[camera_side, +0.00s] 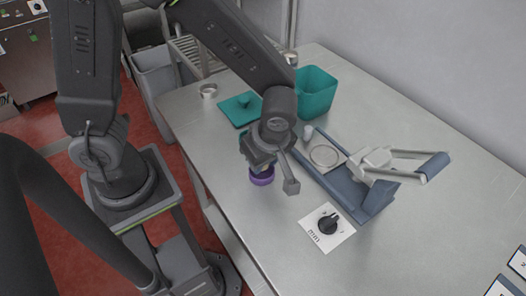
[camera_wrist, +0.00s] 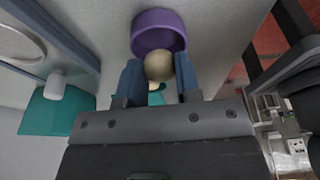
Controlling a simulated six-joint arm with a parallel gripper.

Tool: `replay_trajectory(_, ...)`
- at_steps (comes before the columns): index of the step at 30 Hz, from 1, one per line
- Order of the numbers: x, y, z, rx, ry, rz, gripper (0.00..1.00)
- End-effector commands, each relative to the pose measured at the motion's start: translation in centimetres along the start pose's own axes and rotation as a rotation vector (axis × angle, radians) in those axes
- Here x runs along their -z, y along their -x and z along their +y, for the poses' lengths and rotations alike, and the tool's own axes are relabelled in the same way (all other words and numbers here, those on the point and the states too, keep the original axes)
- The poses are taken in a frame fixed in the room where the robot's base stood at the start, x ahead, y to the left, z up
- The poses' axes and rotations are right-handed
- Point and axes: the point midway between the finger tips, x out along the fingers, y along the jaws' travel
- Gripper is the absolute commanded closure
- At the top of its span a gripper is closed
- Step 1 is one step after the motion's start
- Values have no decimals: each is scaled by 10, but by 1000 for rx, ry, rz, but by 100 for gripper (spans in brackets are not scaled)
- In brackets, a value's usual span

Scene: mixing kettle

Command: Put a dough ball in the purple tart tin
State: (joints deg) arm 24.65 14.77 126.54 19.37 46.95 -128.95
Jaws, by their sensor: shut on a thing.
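The purple tart tin (camera_side: 262,176) stands on the metal table below my gripper (camera_side: 265,165). In the wrist view the tin (camera_wrist: 158,32) shows just beyond my fingertips. My gripper (camera_wrist: 160,75) is shut on a pale dough ball (camera_wrist: 159,66), with a blue finger on each side of it. The ball overlaps the near rim of the tin in the wrist view. I cannot tell whether it touches the tin. In the side view the ball is mostly hidden by my gripper.
A blue press with a grey lever (camera_side: 375,170) stands right of the tin. A teal bin (camera_side: 316,92) and a teal lid (camera_side: 240,108) are behind. A black dial on a white plate (camera_side: 328,222) lies in front.

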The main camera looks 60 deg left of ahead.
Motion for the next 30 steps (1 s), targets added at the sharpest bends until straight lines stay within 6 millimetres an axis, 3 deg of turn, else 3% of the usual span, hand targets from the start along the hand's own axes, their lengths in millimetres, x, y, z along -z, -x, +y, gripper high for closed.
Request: replay_trajectory(30,-2,-9,0,0,0,0,91)
